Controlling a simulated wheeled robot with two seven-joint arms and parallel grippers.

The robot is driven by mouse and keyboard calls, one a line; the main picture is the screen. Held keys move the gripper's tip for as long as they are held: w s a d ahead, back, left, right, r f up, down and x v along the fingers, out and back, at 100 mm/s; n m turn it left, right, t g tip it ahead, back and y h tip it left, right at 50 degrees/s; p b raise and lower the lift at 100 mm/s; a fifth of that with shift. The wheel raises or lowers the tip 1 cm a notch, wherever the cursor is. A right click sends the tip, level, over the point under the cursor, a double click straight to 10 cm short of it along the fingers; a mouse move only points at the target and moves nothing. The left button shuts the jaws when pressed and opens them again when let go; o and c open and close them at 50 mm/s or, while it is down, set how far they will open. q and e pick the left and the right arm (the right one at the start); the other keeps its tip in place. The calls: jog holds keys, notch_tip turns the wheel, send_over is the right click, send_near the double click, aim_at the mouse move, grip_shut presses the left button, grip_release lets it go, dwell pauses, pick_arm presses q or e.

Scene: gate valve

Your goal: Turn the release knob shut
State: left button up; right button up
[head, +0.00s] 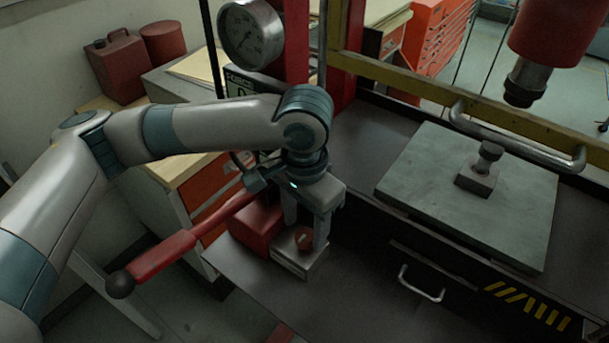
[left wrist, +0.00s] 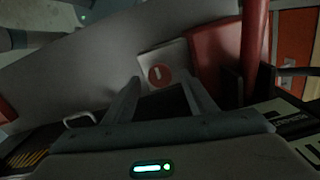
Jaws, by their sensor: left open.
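The release knob (head: 304,238) is a small red round knob on a pale metal block (head: 300,262) at the foot of the red pump body. In the left wrist view the knob (left wrist: 160,75) is a red disc with a pale bar that stands nearly upright. My left gripper (head: 306,222) points down just above the knob, its fingers apart and empty. In the left wrist view my left gripper (left wrist: 163,92) has a finger on either side below the knob, apart from it. Whether a finger touches the block is unclear. My right gripper is not in view.
A red pump lever (head: 190,238) with a black ball end reaches out to the left. A pressure gauge (head: 251,34) is above, and a red ram (head: 555,40) hangs at the right over a grey plate (head: 470,190). A drawer handle (head: 421,284) is on the bench front.

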aim_at(304, 235)
pick_arm(q)
notch_tip(304, 235, up, 16)
jog(key=b, duration=0.3)
jog(key=shift+f, duration=0.2)
dwell(0.5)
